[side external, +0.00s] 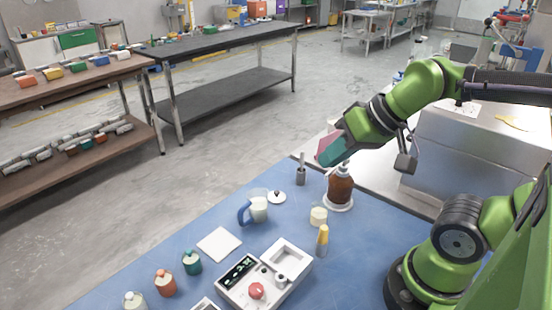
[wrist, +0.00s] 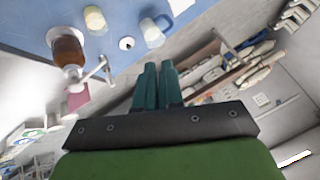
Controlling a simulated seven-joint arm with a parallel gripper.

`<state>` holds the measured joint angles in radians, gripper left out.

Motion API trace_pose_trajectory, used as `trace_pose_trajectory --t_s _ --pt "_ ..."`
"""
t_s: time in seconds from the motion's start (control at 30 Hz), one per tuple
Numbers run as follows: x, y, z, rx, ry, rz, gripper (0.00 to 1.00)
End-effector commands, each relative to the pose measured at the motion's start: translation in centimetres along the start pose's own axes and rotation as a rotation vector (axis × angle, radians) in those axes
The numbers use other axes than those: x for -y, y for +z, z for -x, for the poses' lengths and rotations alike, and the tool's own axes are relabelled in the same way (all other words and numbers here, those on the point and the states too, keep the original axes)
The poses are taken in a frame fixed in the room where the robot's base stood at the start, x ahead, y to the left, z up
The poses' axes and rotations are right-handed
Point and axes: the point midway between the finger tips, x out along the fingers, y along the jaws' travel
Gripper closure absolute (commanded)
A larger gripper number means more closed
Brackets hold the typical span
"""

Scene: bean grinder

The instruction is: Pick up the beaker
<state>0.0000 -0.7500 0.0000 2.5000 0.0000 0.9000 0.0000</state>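The beaker (side external: 259,208), a clear vessel with pale contents and a blue handle on its left, stands upright on the blue mat. It also shows at the top of the wrist view (wrist: 152,35). My gripper (side external: 328,151) is in the air above and to the right of it in the side view, well apart from it. In the wrist view its two teal fingers (wrist: 158,66) lie close together with nothing visible between them. A brown grinder (side external: 341,188) stands on a white base below my gripper and shows at the left of the wrist view (wrist: 68,52).
A small white lid (side external: 277,197) lies beside the beaker, and a dark upright holder (side external: 301,175) stands behind. A cream cup (side external: 318,216) and a yellow-topped bottle (side external: 322,240) stand to its right. A white square (side external: 220,244) and a white tray (side external: 265,282) lie in front.

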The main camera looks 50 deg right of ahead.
Motion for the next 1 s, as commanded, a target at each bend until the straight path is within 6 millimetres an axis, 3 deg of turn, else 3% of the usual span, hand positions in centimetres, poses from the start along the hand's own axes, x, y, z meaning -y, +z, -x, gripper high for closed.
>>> trace_pose_trajectory --t_s 0.07,0.43,0.77,0.87,1.0 --pt "0.0 0.0 0.0 0.000 0.000 0.000 0.80" --pt "0.0 0.0 0.0 0.000 0.000 0.000 0.23" --pt "-0.1 0.1 -0.3 0.013 0.005 -0.001 0.21" --pt "-0.3 0.2 -1.5 0.062 0.025 -0.009 0.21" --pt "-0.6 -1.2 -3.8 0.175 0.092 0.015 0.21"
